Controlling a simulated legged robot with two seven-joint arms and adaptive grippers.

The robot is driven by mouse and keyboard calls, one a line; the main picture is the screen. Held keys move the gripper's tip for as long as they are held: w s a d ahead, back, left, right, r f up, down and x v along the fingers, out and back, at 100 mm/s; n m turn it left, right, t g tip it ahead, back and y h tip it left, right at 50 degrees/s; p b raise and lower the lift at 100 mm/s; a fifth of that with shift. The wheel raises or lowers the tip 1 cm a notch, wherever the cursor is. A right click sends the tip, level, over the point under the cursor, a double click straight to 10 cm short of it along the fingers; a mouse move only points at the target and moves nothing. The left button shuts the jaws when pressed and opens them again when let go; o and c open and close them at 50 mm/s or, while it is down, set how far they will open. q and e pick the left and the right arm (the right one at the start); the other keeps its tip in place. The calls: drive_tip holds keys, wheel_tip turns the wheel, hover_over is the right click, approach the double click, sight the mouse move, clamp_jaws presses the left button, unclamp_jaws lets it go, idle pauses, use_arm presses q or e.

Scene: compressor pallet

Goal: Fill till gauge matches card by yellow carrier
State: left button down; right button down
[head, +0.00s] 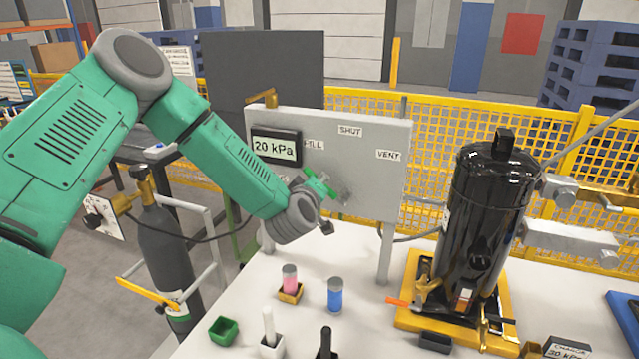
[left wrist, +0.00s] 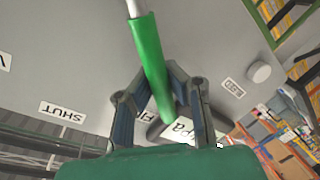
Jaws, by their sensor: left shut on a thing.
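The grey panel (head: 362,125) carries FILL, SHUT and VENT labels. Its gauge (head: 275,147) reads 20 kPa. The valve's green lever (head: 318,184) points up-left, toward the FILL side. My left gripper (head: 326,205) is at the lever; in the left wrist view its fingers (left wrist: 162,110) are shut on the green lever (left wrist: 150,60). The black compressor (head: 485,215) stands upright on the yellow carrier (head: 415,318). The card (head: 567,349) beside the carrier shows CHARGE and a kPa figure, cut by the lower edge and hard to read. My right gripper is out of view.
On the white table (head: 370,325) stand a pink vial (head: 290,280), a blue vial (head: 335,295) and a green cup (head: 224,330). A dark gas cylinder (head: 165,260) stands left of the table. Yellow mesh fencing (head: 440,135) runs behind.

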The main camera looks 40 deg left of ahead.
use_arm(q)
drive_tip(key=shift+s+f, duration=0.2)
drive_tip(key=shift+f, duration=0.15)
drive_tip(key=c, duration=1.5)
unclamp_jaws()
drive_tip(key=shift+r, duration=0.2)
drive_tip(key=shift+d, duration=0.1)
drive_tip(key=v, duration=1.2)
drive_tip(key=shift+w, duration=0.1)
